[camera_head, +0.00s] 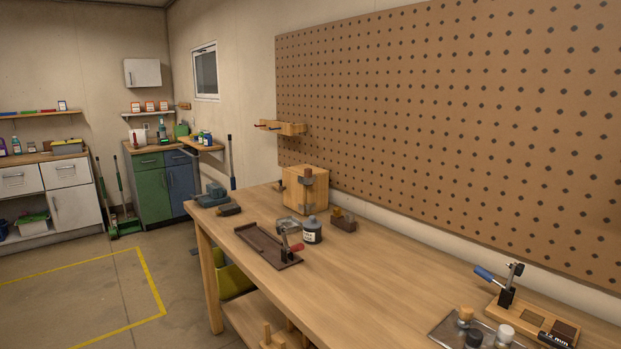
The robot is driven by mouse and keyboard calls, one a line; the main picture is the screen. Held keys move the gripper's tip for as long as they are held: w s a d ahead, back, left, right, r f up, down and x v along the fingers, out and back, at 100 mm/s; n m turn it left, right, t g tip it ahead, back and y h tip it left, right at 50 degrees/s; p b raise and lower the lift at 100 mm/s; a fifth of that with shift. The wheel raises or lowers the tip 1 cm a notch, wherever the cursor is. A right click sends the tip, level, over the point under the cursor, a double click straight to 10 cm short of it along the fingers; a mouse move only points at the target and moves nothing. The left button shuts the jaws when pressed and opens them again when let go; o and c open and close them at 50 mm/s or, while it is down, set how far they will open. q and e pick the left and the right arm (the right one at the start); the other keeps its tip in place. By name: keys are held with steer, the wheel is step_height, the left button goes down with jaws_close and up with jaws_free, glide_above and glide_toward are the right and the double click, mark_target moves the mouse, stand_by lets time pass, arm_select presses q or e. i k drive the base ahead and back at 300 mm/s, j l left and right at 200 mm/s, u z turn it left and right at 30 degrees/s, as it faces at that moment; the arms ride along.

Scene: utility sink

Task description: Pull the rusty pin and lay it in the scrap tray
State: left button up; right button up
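A wooden box (305,192) stands at the back of the workbench against the pegboard wall. It carries a small grey metal fitting (308,181) with a brownish top, perhaps the rusty pin in a hinge; it is too small to be sure. A small grey metal tray (287,223) lies in front of the box, partly hidden by a dark bottle; I cannot tell whether it is the scrap tray. A long dark brown tray-like fixture (262,244) with a red-handled clamp (291,248) lies nearer. Neither of my grippers is in view.
A dark labelled bottle (312,231) and a brown block (343,221) stand near the box. Blue-grey tools (213,196) lie at the bench's far left end. The middle of the workbench (390,285) is clear.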

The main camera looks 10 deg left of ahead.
mark_target(286, 224)
steer(key=i+j+z, duration=0.1)
steer(key=z, duration=0.8)
steer(key=j+z, duration=1.05)
steer(key=j, duration=1.05)
steer(key=k+j, duration=0.15)
steer(key=j, duration=0.25)
steer(key=j+z, duration=0.1)
steer(key=j, duration=0.35)
steer(key=k+j, duration=0.15)
steer(key=j, duration=0.25)
